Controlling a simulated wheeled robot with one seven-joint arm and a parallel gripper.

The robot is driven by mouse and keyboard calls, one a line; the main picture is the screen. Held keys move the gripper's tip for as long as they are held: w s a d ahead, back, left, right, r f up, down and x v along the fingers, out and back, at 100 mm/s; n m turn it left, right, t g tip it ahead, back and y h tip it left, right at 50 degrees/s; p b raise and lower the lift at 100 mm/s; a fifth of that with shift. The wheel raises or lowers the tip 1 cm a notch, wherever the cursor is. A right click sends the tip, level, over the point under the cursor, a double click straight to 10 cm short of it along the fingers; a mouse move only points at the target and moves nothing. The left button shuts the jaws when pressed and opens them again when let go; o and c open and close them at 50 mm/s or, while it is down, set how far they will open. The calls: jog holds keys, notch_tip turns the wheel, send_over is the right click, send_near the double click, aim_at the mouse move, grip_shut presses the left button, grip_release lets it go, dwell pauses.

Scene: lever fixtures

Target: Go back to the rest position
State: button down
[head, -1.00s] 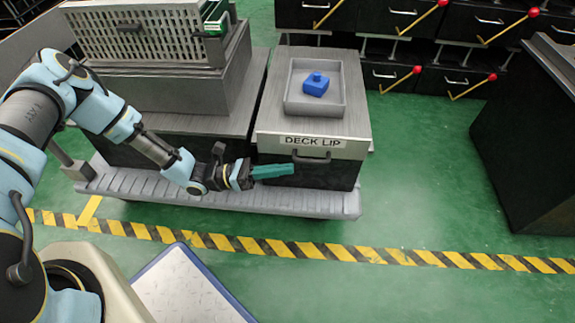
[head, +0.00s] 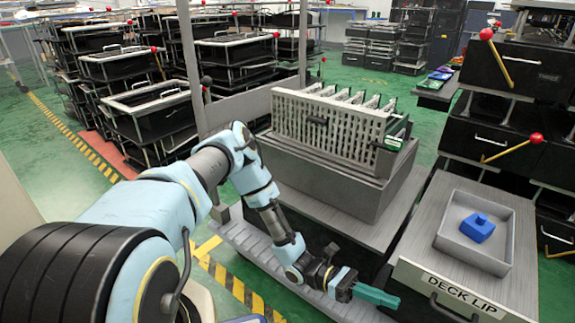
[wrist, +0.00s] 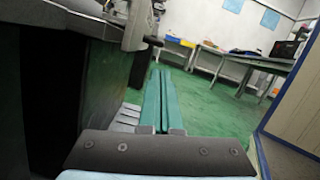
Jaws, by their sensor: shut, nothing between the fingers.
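My gripper (head: 375,296) is at the lower middle of the head view, its teal fingers together and empty. It is in front of the low grey fixture, to the left of the part labelled DECK LIP (head: 462,298). In the wrist view my gripper's two teal fingers (wrist: 158,85) lie side by side with only a thin line between them. My arm reaches from the lower left of the head view to the gripper.
A blue block (head: 477,228) sits in a grey tray (head: 444,243) on the deck at right. A perforated grey rack (head: 325,125) stands on a grey block behind my arm. Red-knobbed levers (head: 500,60) are at right. Open green floor (wrist: 200,85) shows in the wrist view.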

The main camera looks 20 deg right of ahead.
jog(key=w+a+r+m+t+y, duration=0.45)
jog(key=w+a, duration=0.35)
jog(key=a, duration=0.3)
jog(key=w+a+r+m+t+y, duration=0.4)
jog(key=w+a+r+y, duration=0.15)
jog(key=w+a, duration=0.35)
jog(key=w+a+r+m+t+y, duration=0.1)
jog(key=w+a+r+t, duration=0.1)
jog(key=a+r+t, duration=0.45)
jog(key=w+a+r+m+t+y, duration=0.25)
jog(key=a+r, duration=0.45)
jog(key=a, duration=0.4)
notch_tip(320, 180, up, 36)
jog(key=p, duration=3.6)
jog(key=shift+w+a+r+n+h+p, duration=0.15)
jog(key=shift+w+r+n+h+p, duration=0.05)
jog(key=shift+n+h+p, duration=0.15)
